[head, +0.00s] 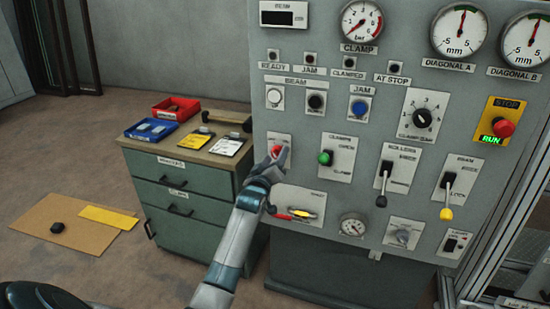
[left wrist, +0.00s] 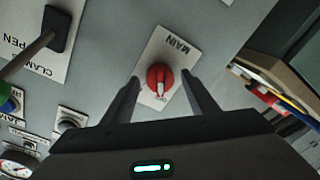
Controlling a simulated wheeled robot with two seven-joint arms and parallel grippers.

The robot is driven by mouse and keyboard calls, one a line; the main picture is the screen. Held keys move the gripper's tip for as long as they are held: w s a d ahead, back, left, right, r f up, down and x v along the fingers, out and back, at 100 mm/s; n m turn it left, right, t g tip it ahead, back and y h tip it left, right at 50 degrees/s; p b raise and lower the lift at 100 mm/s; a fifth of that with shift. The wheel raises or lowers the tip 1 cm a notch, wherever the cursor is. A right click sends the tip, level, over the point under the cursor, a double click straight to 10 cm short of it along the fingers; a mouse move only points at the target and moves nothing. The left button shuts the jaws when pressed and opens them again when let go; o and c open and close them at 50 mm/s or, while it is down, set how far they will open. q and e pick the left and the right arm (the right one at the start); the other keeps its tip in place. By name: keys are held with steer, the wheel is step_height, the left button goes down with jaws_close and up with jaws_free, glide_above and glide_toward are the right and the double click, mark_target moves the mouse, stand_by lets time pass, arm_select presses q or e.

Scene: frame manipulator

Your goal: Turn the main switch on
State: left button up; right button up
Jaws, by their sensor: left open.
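The main switch (head: 277,150) is a red rotary knob on a white plate at the left of the grey panel. In the left wrist view the knob (left wrist: 160,77) shows large, with MAIN printed upside down on its plate and a pale pointer mark. The pointer lies along the plate's length, toward small lettering that I cannot read surely. My left gripper (head: 278,160) is at the panel in front of the switch. In the left wrist view its open fingers (left wrist: 160,92) stand on either side of the knob, apart from it. My right gripper is not in view.
A green-knobbed clamp lever (head: 325,157) is just right of the switch. A small plate with a yellow-handled item (head: 300,212) lies below. A green drawer cabinet (head: 180,190) with red and blue trays stands to the left. A red stop button (head: 503,127) is at far right.

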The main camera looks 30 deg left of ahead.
arm_select(q)
steer(key=c, duration=1.1)
steer(key=shift+o, duration=0.2)
